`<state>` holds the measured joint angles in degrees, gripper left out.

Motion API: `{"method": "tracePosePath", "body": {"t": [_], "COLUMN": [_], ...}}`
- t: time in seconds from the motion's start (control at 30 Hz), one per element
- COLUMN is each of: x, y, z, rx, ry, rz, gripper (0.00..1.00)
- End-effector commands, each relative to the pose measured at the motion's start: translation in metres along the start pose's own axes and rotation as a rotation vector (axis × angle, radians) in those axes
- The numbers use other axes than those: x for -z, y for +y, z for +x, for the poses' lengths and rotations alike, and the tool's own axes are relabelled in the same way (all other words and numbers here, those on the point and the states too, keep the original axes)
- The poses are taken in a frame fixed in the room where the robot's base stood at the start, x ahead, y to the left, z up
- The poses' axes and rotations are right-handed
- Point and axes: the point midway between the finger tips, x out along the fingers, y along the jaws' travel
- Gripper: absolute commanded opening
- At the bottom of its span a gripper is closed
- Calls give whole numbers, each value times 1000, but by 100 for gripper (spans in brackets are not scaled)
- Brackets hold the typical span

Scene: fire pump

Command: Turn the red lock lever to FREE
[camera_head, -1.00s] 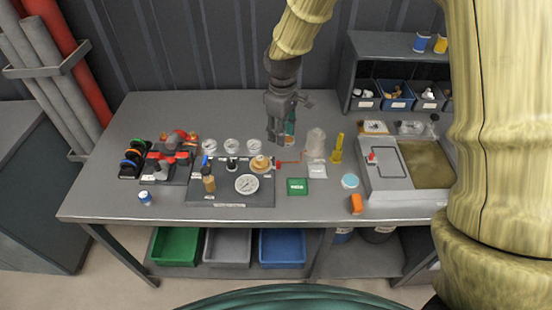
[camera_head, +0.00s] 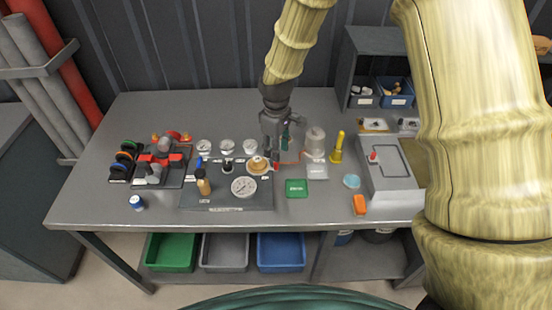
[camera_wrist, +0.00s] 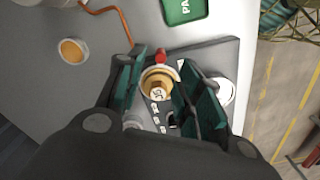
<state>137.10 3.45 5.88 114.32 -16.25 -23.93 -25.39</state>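A small red lever (camera_head: 277,167) sticks out from the right side of a brass-coloured round fitting (camera_head: 258,166) on the dark panel (camera_head: 222,200). In the wrist view the red lever (camera_wrist: 161,56) shows at the top of the brass fitting (camera_wrist: 158,84). My gripper (camera_head: 271,155) is low over the table, just above and beside the fitting. In the wrist view its dark green fingers (camera_wrist: 160,66) stand apart on either side of the lever and fitting, with nothing visibly held. I cannot tell whether a finger touches the lever. No FREE marking is readable.
A thin orange-red line runs right from near the fitting.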

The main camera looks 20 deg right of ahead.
Motion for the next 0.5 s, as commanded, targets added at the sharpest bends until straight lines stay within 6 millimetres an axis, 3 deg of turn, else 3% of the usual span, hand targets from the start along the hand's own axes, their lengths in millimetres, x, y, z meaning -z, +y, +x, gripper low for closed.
{"method": "tracePosePath", "body": {"t": [0.5], "x": [0], "y": [-1], "z": [51], "rx": [1], "ry": [-1], "rz": [0], "gripper": [36]}}
